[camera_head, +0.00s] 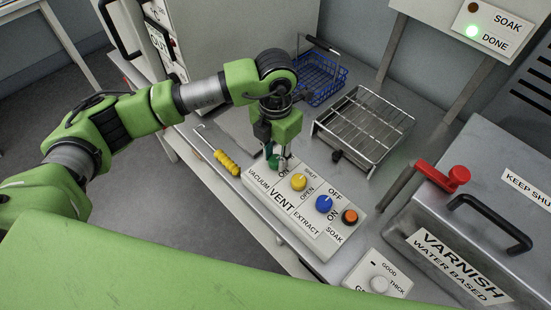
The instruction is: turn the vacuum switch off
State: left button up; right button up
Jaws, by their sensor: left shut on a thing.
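The white control box (315,246) stands on the bench in the head view, with knobs labelled VACUUM, VENT, EXTRACT and SOAK. The vacuum switch is a green knob (272,162) at the box's left end, partly hidden by my left gripper. My left gripper (277,160) points down and is shut on the green knob. The fingers cover most of the markings around it, so its setting cannot be read. The yellow vent knob (299,182) is just to the right, close to the fingers. My right gripper is not in view.
A blue knob (324,203) and an orange button (350,216) follow along the box. A yellow-handled hook (227,162) lies left of it. A wire rack (368,128) and blue basket (318,80) stand behind. A metal varnish tank (470,225) with a red handle is at right.

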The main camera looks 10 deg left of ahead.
aim_at(276, 159)
pick_arm(q)
jog(key=shift+w+n+b, duration=0.1)
jog(key=shift+n+b, duration=0.3)
jog(key=shift+n, duration=0.5)
jog(key=shift+r, duration=0.1)
jog(key=o, duration=1.1)
notch_tip(276, 159, up, 12)
jog(key=shift+f, duration=0.1)
